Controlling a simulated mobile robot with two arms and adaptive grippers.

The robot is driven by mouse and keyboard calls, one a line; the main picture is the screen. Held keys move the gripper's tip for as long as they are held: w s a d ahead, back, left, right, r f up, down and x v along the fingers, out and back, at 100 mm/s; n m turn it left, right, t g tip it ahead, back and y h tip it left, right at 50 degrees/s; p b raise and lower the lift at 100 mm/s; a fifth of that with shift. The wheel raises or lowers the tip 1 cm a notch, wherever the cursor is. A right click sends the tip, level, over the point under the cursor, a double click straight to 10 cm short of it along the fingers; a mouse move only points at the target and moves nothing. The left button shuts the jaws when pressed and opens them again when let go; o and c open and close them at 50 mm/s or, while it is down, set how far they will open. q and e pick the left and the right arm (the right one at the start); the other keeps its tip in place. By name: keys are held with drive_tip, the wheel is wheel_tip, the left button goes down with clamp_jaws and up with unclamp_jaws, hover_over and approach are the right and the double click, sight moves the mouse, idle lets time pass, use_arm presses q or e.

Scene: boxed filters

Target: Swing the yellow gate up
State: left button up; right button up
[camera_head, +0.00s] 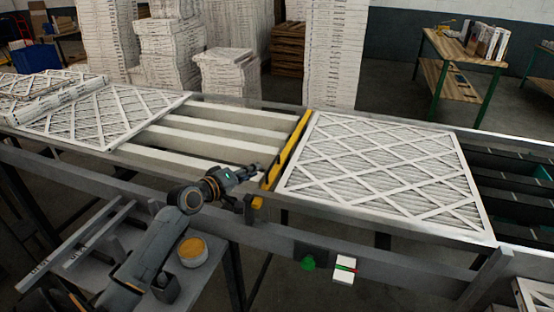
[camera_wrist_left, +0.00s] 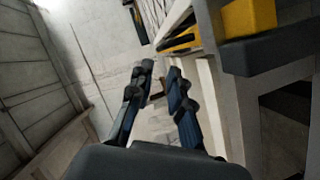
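The yellow gate (camera_head: 289,150) is a long bar that lies low across the conveyor, between the bare rollers and a large white filter (camera_head: 385,170). Its near end, with a dark mount, is at the conveyor's front rail. My left gripper (camera_head: 256,170) is just left of this near end, above the rollers' front edge, and does not appear to hold it. In the left wrist view my left gripper (camera_wrist_left: 158,76) has its fingers apart with nothing between them. A yellow block with a dark part (camera_wrist_left: 248,18) shows at upper right there. My right gripper is not in view.
More filters (camera_head: 110,115) lie on the conveyor at left. The rollers (camera_head: 215,133) between are bare. A green button (camera_head: 308,263) and a small white box (camera_head: 344,270) are on the front rail. Stacks of filters and a workbench (camera_head: 465,48) stand behind.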

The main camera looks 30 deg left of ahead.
sight(275, 160)
use_arm(q)
drive_tip(key=p+x, duration=0.1)
drive_tip(key=x, duration=0.8)
drive_tip(key=shift+w+f, duration=0.15)
drive_tip(key=shift+w, duration=0.15)
drive_tip(key=shift+w+d, duration=0.1)
drive_tip(key=shift+w, duration=0.3)
drive_tip(key=shift+w+f, duration=0.1)
drive_tip(key=shift+w, duration=0.05)
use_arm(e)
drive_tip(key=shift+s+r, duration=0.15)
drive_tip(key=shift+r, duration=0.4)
use_arm(q)
drive_tip(key=shift+c, duration=0.4)
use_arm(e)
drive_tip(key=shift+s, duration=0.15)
use_arm(q)
clamp_jaws()
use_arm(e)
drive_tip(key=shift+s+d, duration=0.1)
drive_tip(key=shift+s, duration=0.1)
